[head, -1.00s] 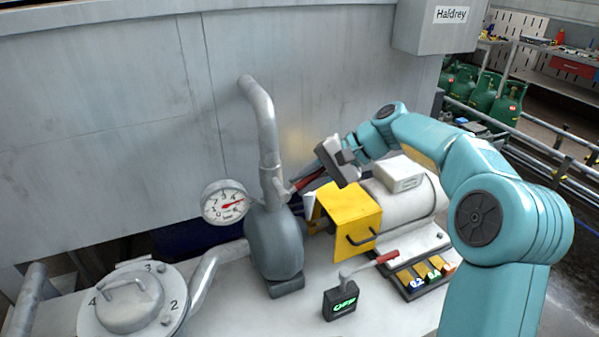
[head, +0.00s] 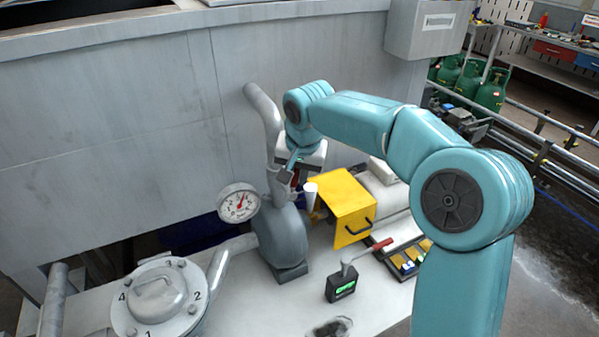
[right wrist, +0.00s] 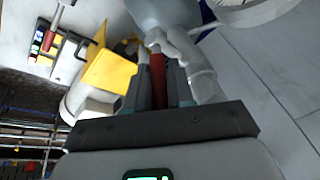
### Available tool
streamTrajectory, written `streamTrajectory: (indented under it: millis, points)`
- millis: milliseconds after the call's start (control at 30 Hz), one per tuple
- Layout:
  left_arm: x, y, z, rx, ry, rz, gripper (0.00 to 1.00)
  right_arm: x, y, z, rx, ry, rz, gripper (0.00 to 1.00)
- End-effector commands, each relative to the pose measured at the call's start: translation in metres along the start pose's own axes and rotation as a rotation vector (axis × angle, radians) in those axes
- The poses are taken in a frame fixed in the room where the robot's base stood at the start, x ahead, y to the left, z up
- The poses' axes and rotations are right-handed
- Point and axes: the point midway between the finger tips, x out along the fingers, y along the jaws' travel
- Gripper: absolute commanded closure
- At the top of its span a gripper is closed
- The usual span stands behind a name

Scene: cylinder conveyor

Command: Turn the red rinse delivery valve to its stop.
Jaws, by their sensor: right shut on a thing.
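The red rinse delivery valve handle (head: 294,179) is at the grey upright pipe (head: 264,120), above the grey rounded pump body (head: 283,236). My right gripper (head: 288,174) is at the handle, beside the pipe, and hides much of it in the head view. In the right wrist view the red handle (right wrist: 157,74) lies between the two dark fingers of my right gripper (right wrist: 155,88), which is shut on it. The handle's inner end meets a light grey valve fitting (right wrist: 172,45). My left gripper is not in view.
A round gauge (head: 239,203) is left of the pump. A yellow box (head: 341,204) stands close right of the handle. A small block (head: 342,285) with a green display and another red-tipped lever (head: 378,246) is in front. A lidded round vessel (head: 158,296) is at lower left.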

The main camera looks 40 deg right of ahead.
Motion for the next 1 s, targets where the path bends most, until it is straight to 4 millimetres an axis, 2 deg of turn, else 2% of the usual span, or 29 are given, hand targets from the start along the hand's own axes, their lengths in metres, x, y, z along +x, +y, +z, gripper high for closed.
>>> streamTrajectory:
  millis: [400, 967, 1000]
  points:
    - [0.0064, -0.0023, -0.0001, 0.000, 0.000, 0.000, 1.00, -0.0020, -0.0110, 0.0071, -0.061, 0.106, 0.141, 1.00]
    - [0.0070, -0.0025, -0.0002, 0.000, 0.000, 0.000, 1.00, -0.0020, -0.0118, 0.0086, -0.072, 0.120, 0.166, 1.00]
    - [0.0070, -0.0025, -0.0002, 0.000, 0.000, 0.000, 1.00, -0.0020, -0.0117, 0.0086, -0.072, 0.119, 0.166, 0.68]
